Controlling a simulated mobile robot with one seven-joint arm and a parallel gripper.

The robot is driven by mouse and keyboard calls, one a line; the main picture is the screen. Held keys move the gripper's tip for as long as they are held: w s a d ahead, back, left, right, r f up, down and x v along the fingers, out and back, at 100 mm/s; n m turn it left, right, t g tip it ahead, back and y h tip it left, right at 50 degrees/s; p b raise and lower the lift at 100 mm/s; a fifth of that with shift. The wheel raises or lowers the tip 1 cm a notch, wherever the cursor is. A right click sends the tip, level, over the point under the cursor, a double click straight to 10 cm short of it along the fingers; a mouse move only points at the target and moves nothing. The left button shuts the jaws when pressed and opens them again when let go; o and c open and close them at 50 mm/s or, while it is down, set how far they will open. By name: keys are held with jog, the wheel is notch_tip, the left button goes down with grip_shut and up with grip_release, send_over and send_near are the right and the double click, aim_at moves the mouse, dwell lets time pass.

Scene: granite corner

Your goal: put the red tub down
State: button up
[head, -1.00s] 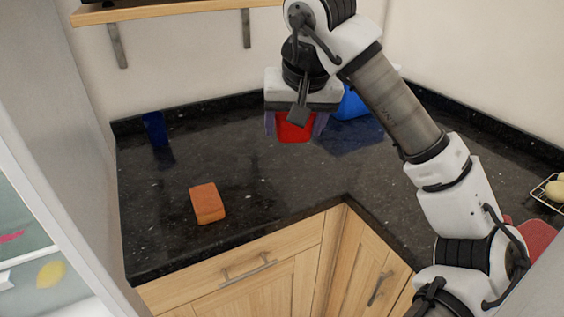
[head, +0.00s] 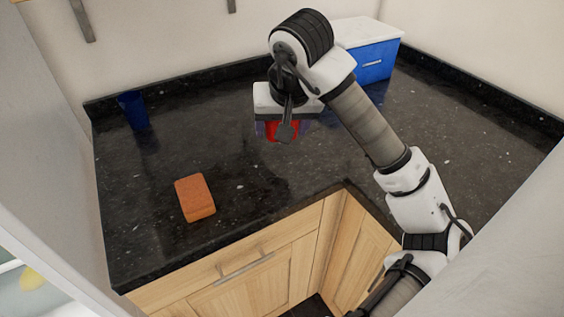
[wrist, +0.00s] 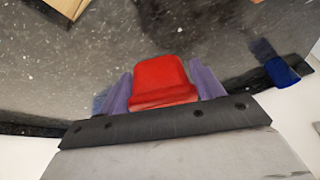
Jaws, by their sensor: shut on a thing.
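The red tub (wrist: 160,79) sits between the two purple fingers of my gripper (wrist: 163,88) in the wrist view. The fingers are shut on it, one at each side. In the head view the tub (head: 281,130) shows only in part below my gripper (head: 284,131), because the hand and wrist cover it. It is over the dark granite worktop (head: 235,180). I cannot tell whether its base touches the surface or hangs a little above it.
An orange sponge-like block (head: 195,198) lies near the front left. A dark blue cup (head: 133,110) stands at the back left. A blue box with a white lid (head: 375,60) stands behind my arm at the back right. The worktop between block and gripper is clear.

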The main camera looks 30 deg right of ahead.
notch_tip(320, 180, down, 11)
jog(key=shift+p, duration=0.9)
jog(key=shift+f, duration=0.1)
jog(key=o, duration=1.2)
jog(key=b+v, duration=0.3)
jog(key=v, duration=0.9)
